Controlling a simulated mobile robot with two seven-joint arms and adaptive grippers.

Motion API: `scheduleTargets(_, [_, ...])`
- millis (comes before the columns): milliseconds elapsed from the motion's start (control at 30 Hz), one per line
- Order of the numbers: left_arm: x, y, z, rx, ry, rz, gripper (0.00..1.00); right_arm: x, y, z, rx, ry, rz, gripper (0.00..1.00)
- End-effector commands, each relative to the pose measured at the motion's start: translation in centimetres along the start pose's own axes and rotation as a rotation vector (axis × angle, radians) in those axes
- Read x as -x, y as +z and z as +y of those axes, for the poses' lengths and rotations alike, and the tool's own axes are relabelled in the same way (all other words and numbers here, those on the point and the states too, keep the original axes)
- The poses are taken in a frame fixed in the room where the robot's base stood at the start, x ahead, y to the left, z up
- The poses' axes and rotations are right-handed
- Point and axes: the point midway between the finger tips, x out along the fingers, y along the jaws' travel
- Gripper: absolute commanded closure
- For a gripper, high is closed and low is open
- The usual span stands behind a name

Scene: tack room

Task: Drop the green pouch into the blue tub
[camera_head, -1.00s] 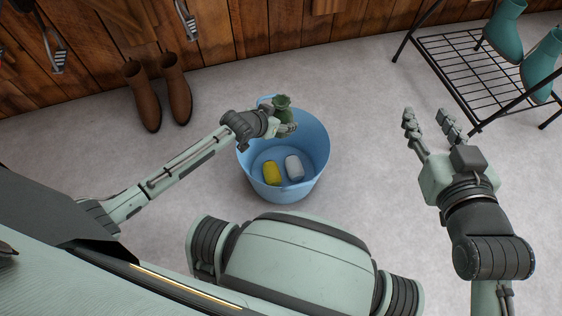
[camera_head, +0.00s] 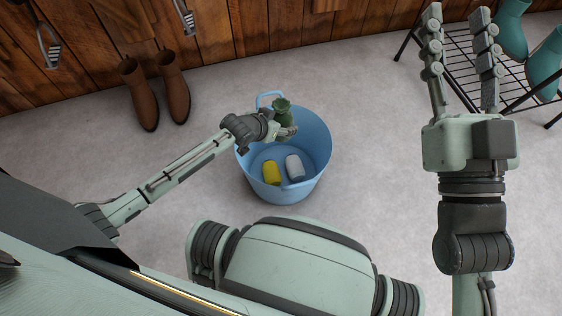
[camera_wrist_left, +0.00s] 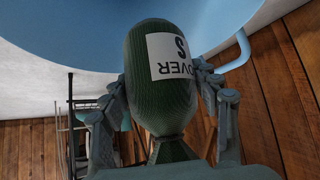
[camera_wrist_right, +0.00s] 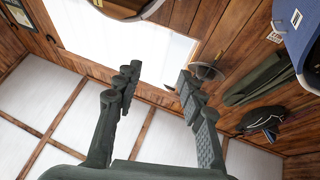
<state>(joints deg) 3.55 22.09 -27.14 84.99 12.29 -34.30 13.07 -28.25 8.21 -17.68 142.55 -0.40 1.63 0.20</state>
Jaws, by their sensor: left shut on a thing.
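The green pouch (camera_head: 281,113) is in my left gripper (camera_head: 290,131), over the back part of the blue tub's opening. The left wrist view shows the pouch (camera_wrist_left: 161,75) between both fingers (camera_wrist_left: 165,95), with a white label that reads upside down. The blue tub (camera_head: 316,150) stands on the floor, its handle up at the back. A yellow item (camera_head: 271,173) and a grey-white item (camera_head: 295,167) lie on its bottom. My right gripper (camera_head: 460,55) is open and empty, raised at the right. It also shows apart-fingered in the right wrist view (camera_wrist_right: 155,85).
Brown boots (camera_head: 158,92) stand by the wooden wall at the back left. A black wire rack (camera_head: 455,65) with teal boots (camera_head: 543,64) is at the back right, partly behind my right gripper. Grey floor around the tub is clear.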

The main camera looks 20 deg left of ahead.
Motion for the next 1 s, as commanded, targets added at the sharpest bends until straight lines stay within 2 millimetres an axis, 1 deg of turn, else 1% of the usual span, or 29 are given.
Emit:
scheduleTargets(100, [-0.5, 0.4, 0.0, 0.0, 0.0, 0.002, 0.72, 0.1, -1.3, -0.2, -0.006, -0.002, 0.087, 0.6])
scheduleTargets(300, [-0.7, 0.6, 0.0, 0.0, 0.0, 0.002, 0.72, 0.4, -3.1, -0.4, -0.013, -0.005, 0.184, 0.6])
scheduleTargets(500, [-0.8, 0.7, 0.0, 0.0, 0.0, 0.002, 0.72, 0.5, -3.8, -0.4, -0.016, -0.006, 0.214, 0.6])
scheduleTargets(700, [-0.8, 0.7, 0.0, 0.0, 0.0, 0.002, 0.72, 0.5, -3.8, -0.4, -0.016, -0.006, 0.214, 0.6])
scheduleTargets(733, [-0.8, 0.7, 0.0, 0.0, 0.0, 0.002, 0.35, 0.5, -3.8, -0.4, -0.016, -0.006, 0.214, 0.6])
scheduleTargets(900, [-0.8, 0.7, 0.0, 0.0, 0.0, 0.001, 0.15, 0.5, -3.8, -0.4, -0.015, -0.006, 0.214, 0.6])
scheduleTargets(1000, [-0.8, 0.7, 0.0, 0.0, 0.0, 0.001, 0.15, 0.5, -3.8, -0.4, -0.015, -0.006, 0.214, 0.6])
